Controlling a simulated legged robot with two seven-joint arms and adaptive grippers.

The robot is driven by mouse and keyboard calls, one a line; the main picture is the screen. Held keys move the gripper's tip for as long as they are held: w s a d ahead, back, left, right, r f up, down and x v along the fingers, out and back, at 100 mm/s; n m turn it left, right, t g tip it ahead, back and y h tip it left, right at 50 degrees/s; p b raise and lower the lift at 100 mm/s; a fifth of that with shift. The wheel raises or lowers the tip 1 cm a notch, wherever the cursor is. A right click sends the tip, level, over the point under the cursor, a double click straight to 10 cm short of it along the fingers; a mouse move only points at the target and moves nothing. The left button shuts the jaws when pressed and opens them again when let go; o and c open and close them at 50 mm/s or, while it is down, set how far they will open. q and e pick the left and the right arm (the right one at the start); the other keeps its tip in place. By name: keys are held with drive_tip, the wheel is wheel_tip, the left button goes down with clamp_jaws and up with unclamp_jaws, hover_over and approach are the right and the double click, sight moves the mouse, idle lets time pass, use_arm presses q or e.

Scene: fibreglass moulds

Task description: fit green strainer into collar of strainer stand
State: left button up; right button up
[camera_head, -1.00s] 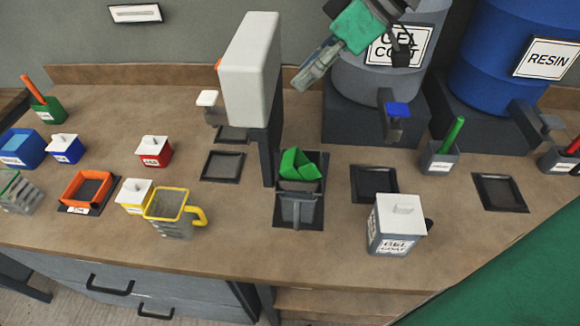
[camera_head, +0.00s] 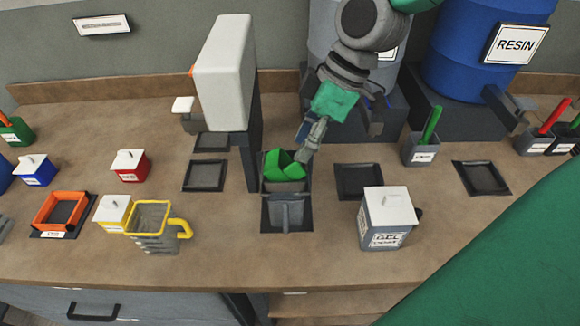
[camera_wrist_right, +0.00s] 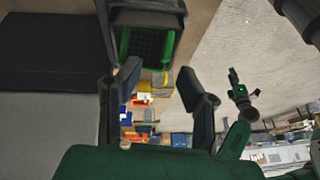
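The green strainer (camera_head: 284,165) sits tilted at the top of the grey strainer stand (camera_head: 286,212) in the head view. The wrist view shows the strainer's green mesh (camera_wrist_right: 148,45) inside a dark frame; I cannot tell whether it is seated in the collar. My right gripper (camera_head: 303,150) is just right of the strainer. In the wrist view, its two dark fingers (camera_wrist_right: 160,82) are apart with nothing between them, just short of the frame. A dark pronged end on a green arm (camera_wrist_right: 240,92), possibly my left gripper, is small at right in the wrist view.
A tall white-topped block (camera_head: 224,72) stands behind and left of the stand. A lidded gel coat box (camera_head: 388,220) is right, and a yellow-handled jug (camera_head: 152,222) left. Flat dark trays (camera_head: 359,181) lie around. Large drums (camera_head: 470,55) stand at the back.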

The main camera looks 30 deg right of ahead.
sight(287, 167)
drive_tip(key=a+f, duration=0.1)
drive_tip(key=a, duration=0.1)
drive_tip(key=a+f, duration=0.1)
drive_tip(key=f, duration=0.1)
drive_tip(key=shift+w+a+f, duration=0.1)
drive_tip(key=shift+w+a, duration=0.05)
drive_tip(key=shift+a, duration=0.25)
drive_tip(key=shift+a+f, duration=0.15)
drive_tip(key=shift+f, duration=0.15)
drive_tip(key=shift+d+f, duration=0.15)
drive_tip(key=shift+d, duration=0.05)
drive_tip(key=shift+d+f, duration=0.2)
drive_tip(key=shift+d, duration=1.05)
clamp_jaws()
drive_tip(key=shift+a+r, duration=0.15)
drive_tip(key=shift+a, duration=0.9)
use_arm(q)
drive_tip(key=shift+s+a+f, duration=0.1)
drive_tip(key=shift+a+f, duration=0.1)
drive_tip(key=shift+a, duration=0.7)
use_arm(e)
drive_tip(key=shift+w+d, duration=0.1)
drive_tip(key=shift+d, duration=0.05)
